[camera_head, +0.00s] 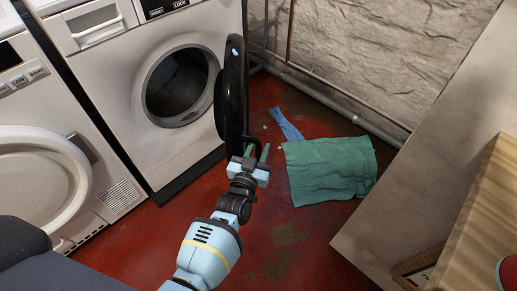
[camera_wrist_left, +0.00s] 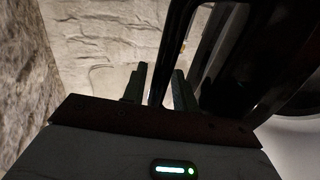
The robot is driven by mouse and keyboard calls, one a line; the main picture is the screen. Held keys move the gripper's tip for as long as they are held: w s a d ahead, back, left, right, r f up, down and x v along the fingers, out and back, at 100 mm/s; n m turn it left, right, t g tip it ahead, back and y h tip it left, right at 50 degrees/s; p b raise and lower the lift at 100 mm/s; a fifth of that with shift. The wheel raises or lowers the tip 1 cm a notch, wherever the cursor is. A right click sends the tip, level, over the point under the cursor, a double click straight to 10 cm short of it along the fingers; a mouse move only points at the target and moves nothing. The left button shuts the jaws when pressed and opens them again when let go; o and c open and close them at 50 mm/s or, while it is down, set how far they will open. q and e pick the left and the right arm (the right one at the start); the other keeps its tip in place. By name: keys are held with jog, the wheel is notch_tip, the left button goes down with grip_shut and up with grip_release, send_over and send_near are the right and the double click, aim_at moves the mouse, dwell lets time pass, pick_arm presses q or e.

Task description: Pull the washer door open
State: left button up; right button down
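The white washer (camera_head: 115,75) stands at upper left in the head view. Its round opening (camera_head: 178,85) is uncovered and dark inside. The black washer door (camera_head: 236,90) is swung well open and seen nearly edge-on, to the right of the opening. My left gripper (camera_head: 257,154) is at the door's lower edge. In the left wrist view, the fingers of my left gripper (camera_wrist_left: 157,86) are apart, with a black bar of the door (camera_wrist_left: 174,50) between them. Some gap shows beside the bar, and I cannot tell whether they touch it. My right gripper is not in view.
A second white machine (camera_head: 45,165) with a closed round door stands at left. A green cloth (camera_head: 330,170) and a blue cloth (camera_head: 285,124) lie on the red floor. A pipe (camera_head: 345,112) runs along the wall. A grey panel and wooden furniture (camera_head: 480,220) bound the right side.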

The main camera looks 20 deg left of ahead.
pick_arm(q)
jog(key=shift+o, duration=0.7)
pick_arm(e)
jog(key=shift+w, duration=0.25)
